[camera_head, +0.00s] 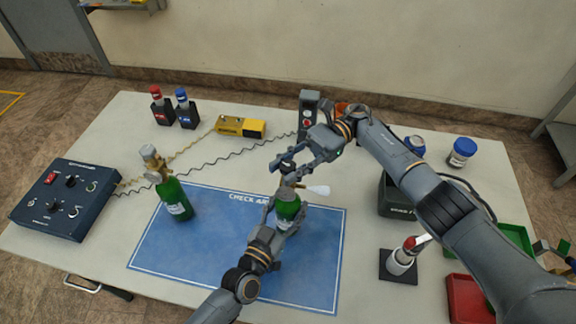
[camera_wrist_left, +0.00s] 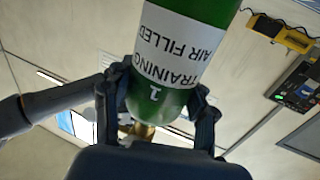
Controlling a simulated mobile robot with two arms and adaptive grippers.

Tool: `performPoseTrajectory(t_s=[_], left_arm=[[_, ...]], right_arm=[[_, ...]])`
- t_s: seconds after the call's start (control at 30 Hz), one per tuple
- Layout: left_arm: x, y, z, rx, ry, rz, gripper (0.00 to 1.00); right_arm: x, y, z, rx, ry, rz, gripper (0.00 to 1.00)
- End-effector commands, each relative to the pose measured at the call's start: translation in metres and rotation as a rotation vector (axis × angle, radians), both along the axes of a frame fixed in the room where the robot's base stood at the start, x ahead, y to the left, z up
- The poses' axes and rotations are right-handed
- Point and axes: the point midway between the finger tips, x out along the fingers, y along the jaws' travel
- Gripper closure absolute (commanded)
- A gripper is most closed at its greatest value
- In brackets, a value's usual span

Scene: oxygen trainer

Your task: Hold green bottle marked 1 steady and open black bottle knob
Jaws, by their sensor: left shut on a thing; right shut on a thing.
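The green bottle marked 1 (camera_head: 287,208) stands on the blue mat (camera_head: 190,240), near its right side. My left gripper (camera_head: 283,218) is shut around the bottle's body. In the left wrist view the bottle (camera_wrist_left: 165,95), with a white label and a "1", lies between the fingers (camera_wrist_left: 158,112). My right gripper (camera_head: 286,170) reaches in from the upper right and is shut at the bottle's top, on the black knob (camera_head: 286,166). Its fingers partly hide the knob, so how far it is turned cannot be told. A pale, white-tipped part (camera_head: 318,190) sticks out beside the neck.
Another green bottle (camera_head: 174,198) with a brass valve stands at the mat's left edge. A dark control box (camera_head: 68,198), red and blue capped bottles (camera_head: 161,106), a yellow device (camera_head: 240,127) and cables lie left and behind. Red and green trays (camera_head: 468,299) are at the right.

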Motion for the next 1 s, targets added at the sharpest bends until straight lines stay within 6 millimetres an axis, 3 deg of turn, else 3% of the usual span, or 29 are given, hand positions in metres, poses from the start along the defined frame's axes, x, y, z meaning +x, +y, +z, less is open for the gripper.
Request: performPoseTrajectory(t_s=[0.23,0.27,0.37,0.73,1.0], left_arm=[[0.000,-0.001,0.000,0.000,-0.001,-0.002,1.00],[0.000,-0.001,0.000,0.000,-0.001,-0.002,1.00],[0.000,-0.001,0.000,-0.001,0.000,-0.002,1.00],[0.000,0.000,0.000,-0.002,0.001,-0.001,1.00],[0.000,0.000,0.000,-0.002,0.001,0.000,1.00]], right_arm=[[-0.001,0.000,-0.003,-0.008,0.003,-0.001,1.00],[-0.001,0.000,-0.003,-0.008,0.003,-0.001,0.63],[-0.001,0.000,-0.002,-0.006,0.003,-0.001,0.45],[0.000,0.000,0.004,-0.001,0.000,0.000,0.45],[0.000,0.000,0.050,-0.001,-0.003,0.000,0.45]])
